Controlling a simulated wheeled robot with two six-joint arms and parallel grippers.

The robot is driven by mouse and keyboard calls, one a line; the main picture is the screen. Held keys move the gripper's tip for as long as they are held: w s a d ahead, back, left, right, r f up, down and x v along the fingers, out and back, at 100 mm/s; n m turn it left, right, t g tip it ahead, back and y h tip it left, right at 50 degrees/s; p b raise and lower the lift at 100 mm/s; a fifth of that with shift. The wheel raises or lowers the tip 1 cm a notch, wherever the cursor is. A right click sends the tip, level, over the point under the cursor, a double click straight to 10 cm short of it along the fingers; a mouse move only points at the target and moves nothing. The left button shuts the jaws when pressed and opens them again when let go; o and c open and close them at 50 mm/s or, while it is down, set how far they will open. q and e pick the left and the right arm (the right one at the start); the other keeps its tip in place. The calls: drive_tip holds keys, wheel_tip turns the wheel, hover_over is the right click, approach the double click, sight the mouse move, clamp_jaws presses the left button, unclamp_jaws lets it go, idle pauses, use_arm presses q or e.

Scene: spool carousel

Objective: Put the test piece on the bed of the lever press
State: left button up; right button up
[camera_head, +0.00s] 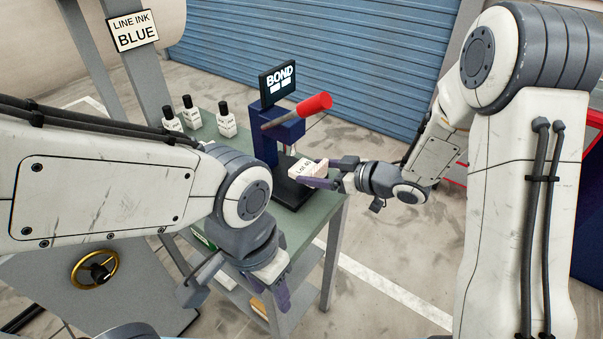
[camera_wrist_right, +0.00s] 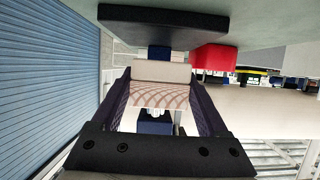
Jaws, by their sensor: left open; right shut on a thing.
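The lever press (camera_head: 287,135) is dark blue with a red-tipped lever. Its black bed (camera_head: 291,193) lies on the green table. My right gripper (camera_head: 320,172) is shut on the test piece (camera_head: 306,168), a pale block with a "Lot" label, beside the press and near its bed. In the upside-down right wrist view, the piece (camera_wrist_right: 160,92) sits between both fingers and shows a reddish curved pattern. The bed (camera_wrist_right: 170,24) appears apart from it. The exact height above the bed is hard to tell. My left gripper (camera_head: 268,285) is open and empty, low at the table's front edge.
Several white bottles with black caps (camera_head: 227,122) stand on the table (camera_head: 240,160) left of the press. A screen reading "BOND" (camera_head: 278,82) is above the press. A brass handwheel (camera_head: 95,269) is at lower left. A blue shutter (camera_head: 330,50) is behind.

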sight(298, 164)
drive_tip(key=w+a, duration=0.2)
drive_tip(key=a, duration=0.1)
drive_tip(key=shift+w+a, duration=0.2)
drive_tip(key=shift+w, duration=0.05)
drive_tip(key=shift+w+f, duration=0.1)
drive_tip(key=shift+f, duration=1.65)
drive_tip(key=shift+f, duration=0.1)
